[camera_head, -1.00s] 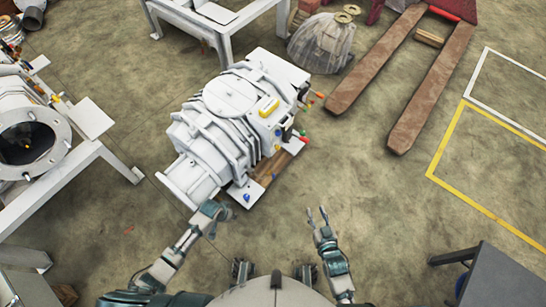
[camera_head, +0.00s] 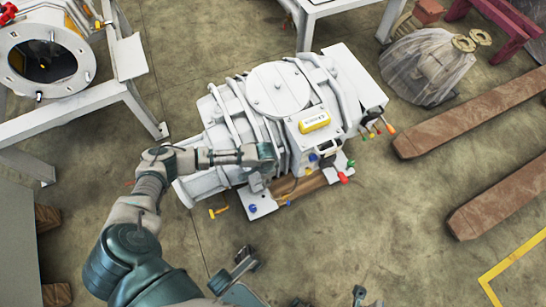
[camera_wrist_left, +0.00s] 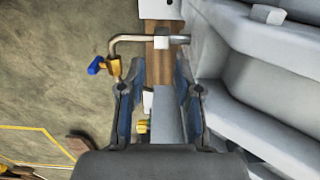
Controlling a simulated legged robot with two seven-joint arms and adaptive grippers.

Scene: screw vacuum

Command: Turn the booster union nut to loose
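The large white ribbed pump unit (camera_head: 275,90) stands on the floor in the middle of the head view. My left gripper (camera_head: 262,154) is over its near side, fingers pointing right. In the left wrist view the gripper's two blue-lined fingers (camera_wrist_left: 158,95) are apart, beside the pump's pale side. A grey bar-like part (camera_wrist_left: 168,115) shows between them; I cannot tell whether they touch it. Beyond the fingertips are a bent metal pipe (camera_wrist_left: 128,39) and a brass valve with a blue handle (camera_wrist_left: 97,65). I cannot pick out the union nut with certainty.
A white frame with a round-ported chamber (camera_head: 125,52) stands at left. A plastic-wrapped object (camera_head: 425,65) and brown forks (camera_head: 500,210) are at right. Coloured handles (camera_head: 376,126) stick out of the pump's right side. Open floor lies at front right.

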